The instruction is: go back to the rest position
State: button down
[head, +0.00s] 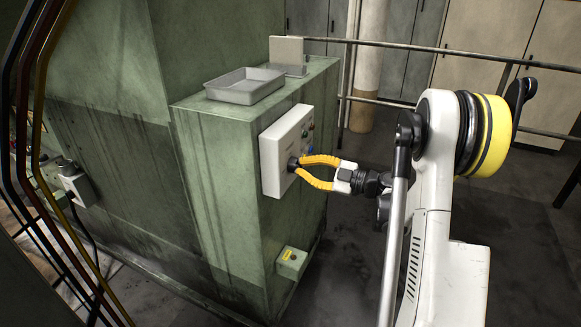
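My gripper (300,166) has two yellow fingers that bow outward and come together at the tips. The tips are at a black knob (292,163) on the front of a white control box (275,148). They look closed around the knob, which they partly hide. My white arm reaches in from the right.
The control box is fixed to a green machine cabinet (215,190). A grey tray (245,86) and a grey block-like plate (286,52) stand on top. A small green box (291,263) sits low on the cabinet. A metal railing (440,50) runs behind. Dark floor is open at right.

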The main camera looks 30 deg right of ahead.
jog(key=n, duration=0.2)
jog(key=shift+w+n, duration=0.1)
jog(key=shift+n, duration=0.2)
jog(key=c, duration=1.3)
grip_release()
jog(key=o, duration=0.4)
jog(key=shift+w+a, duration=0.15)
jog(key=shift+o, duration=0.2)
jog(key=v, duration=0.8)
